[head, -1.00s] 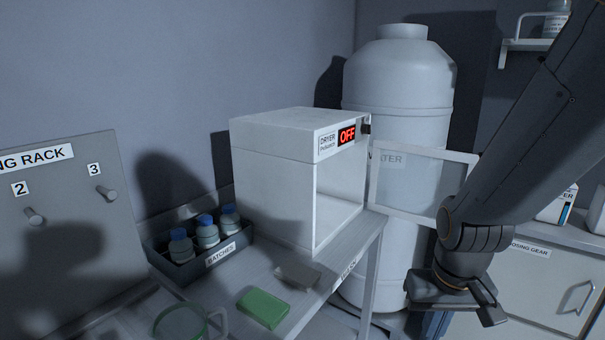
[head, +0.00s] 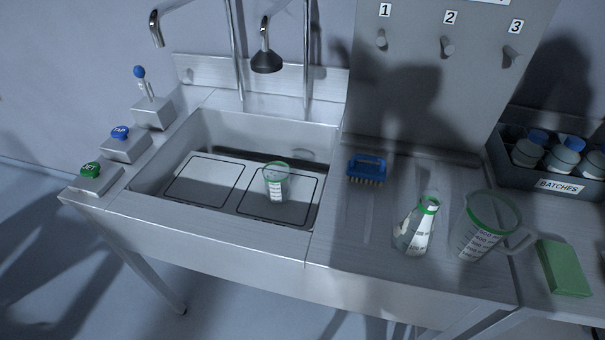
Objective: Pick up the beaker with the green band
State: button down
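A small clear beaker (head: 276,184) with a green band at its rim and white markings stands upright in the sink (head: 150,221). It is over the right one of two dark-outlined rectangles on the sink floor. A conical flask (head: 414,230) with a green band at its neck stands on the counter to the right. A clear jug (head: 481,230) with a green rim, a handle and printed numbers stands beside the flask. My gripper is not in view.
A blue brush (head: 367,170) lies right of the sink. Green and blue buttons are at left. A pegged rack (head: 420,90), batches tray (head: 559,186) and green block (head: 563,267) are at right.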

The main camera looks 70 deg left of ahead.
aim_at(276, 174)
jog(key=u, duration=5.1)
jog(key=i, duration=1.1)
jog(key=z, duration=2.6)
